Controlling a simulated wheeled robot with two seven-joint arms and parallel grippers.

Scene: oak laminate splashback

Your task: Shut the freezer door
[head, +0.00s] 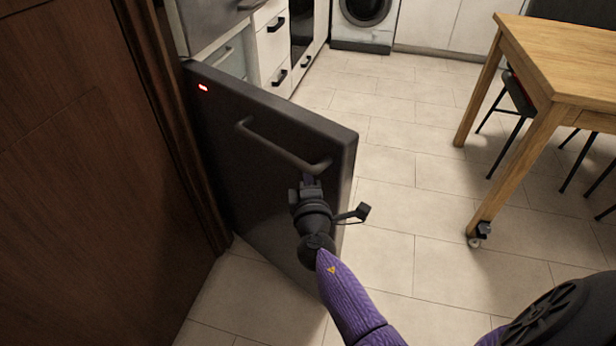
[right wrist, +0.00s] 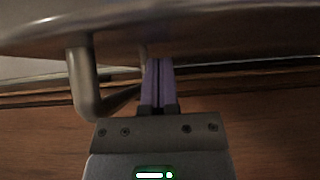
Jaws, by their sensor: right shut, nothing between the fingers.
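The freezer door (head: 250,150) is dark grey and stands open, swung out from the appliance at the upper left. A small red light shows near its upper left corner, and a long bar handle (head: 280,147) runs along its outer face. My right gripper (head: 311,182) is at the door's outer face, just below the right end of the handle. In the right wrist view its purple fingers (right wrist: 158,85) are shut together with nothing between them. The handle (right wrist: 85,80) is left of the fingers there, and the door (right wrist: 200,30) spans the top. Whether the fingertips touch the door I cannot tell. My left gripper is out of view.
A brown wooden panel (head: 80,150) stands close on the left, beside the door. White drawers (head: 272,45) and a washing machine (head: 365,15) are at the back. A wooden table (head: 570,60) with chairs is at the right. Tiled floor (head: 400,180) lies clear between door and table.

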